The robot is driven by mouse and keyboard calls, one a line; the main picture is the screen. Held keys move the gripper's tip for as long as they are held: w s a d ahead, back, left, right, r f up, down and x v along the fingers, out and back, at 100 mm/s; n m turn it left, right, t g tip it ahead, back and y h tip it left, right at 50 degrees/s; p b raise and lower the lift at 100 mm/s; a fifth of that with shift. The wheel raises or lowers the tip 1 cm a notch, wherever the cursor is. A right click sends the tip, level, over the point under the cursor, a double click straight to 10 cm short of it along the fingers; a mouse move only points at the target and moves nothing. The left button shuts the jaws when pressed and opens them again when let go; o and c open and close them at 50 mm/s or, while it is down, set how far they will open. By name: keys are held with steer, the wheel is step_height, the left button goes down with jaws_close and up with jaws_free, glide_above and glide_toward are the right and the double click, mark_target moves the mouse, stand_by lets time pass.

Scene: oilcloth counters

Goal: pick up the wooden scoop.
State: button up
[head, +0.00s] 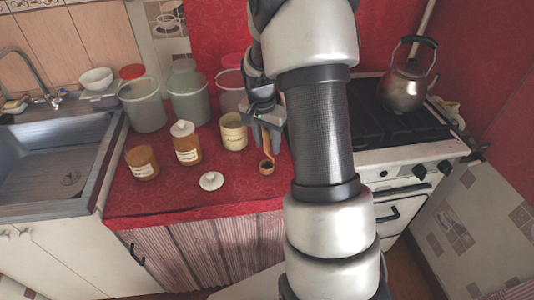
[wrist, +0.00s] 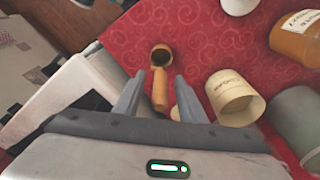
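The wooden scoop (head: 266,168) is on the red counter, near the counter's right end beside the stove. It has a small round bowl and an orange-brown handle. In the wrist view the scoop (wrist: 160,88) has its bowl beyond my fingertips and its handle between my two fingers. My gripper (head: 265,118) is above the handle end in the head view. In the wrist view my gripper (wrist: 160,76) is open, with a gap on each side of the handle. I cannot tell how high the fingers are above the counter.
A cream pot (head: 233,132) stands close left of my gripper. Labelled jars (head: 186,146), a white lid (head: 211,181) and clear canisters (head: 188,95) are further left. A stove with a kettle (head: 405,85) is right. The counter's front strip is clear.

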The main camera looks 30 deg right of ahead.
steer(key=shift+d+f, duration=0.1)
steer(key=shift+f, duration=0.5)
jaws_close()
steer(key=shift+r, duration=0.15)
step_height(320, 180, up, 10)
steer(key=shift+f+p, duration=0.1)
steer(key=shift+p, duration=0.55)
